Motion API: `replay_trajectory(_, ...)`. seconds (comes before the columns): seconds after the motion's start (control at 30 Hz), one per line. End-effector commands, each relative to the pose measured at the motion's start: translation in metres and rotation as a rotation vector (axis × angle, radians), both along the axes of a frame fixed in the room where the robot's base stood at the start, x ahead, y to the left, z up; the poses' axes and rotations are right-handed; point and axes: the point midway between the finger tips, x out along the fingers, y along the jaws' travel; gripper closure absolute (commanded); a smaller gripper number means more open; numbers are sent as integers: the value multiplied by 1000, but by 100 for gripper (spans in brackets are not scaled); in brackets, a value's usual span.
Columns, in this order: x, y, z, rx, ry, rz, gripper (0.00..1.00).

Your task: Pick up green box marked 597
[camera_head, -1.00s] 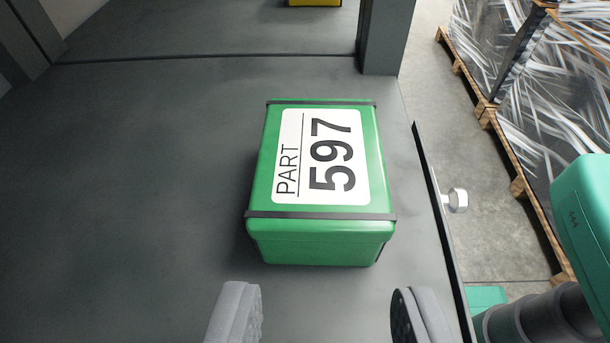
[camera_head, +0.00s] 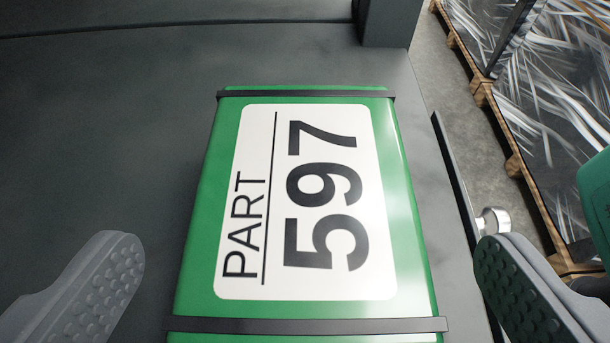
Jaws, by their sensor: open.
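The green box (camera_head: 208,235) fills the middle of the view, with a white label (camera_head: 305,200) reading PART 597 on its lid. Two dark straps cross the lid, one at the far end and one at the near end. The box rests on a dark grey surface (camera_head: 110,130); its front face is cut off by the bottom edge. My gripper (camera_head: 310,278) is open, with one grey padded finger to the left of the box and the other to the right. Neither finger appears to touch the box.
A dark upright post (camera_head: 388,22) stands behind the box at the surface's far right. A raised edge (camera_head: 455,180) with a round metal knob (camera_head: 494,221) runs along the right side. Wrapped pallets (camera_head: 545,110) stand on the floor beyond. The surface left of the box is clear.

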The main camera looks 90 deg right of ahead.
Motion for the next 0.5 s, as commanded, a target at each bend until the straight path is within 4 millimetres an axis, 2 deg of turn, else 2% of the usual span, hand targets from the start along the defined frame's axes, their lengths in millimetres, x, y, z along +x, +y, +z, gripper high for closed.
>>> replay_trajectory(0.27,1,-11,-3,1,-1,3,2)
replay_trajectory(0.5,1,-40,-14,0,2,1,2)
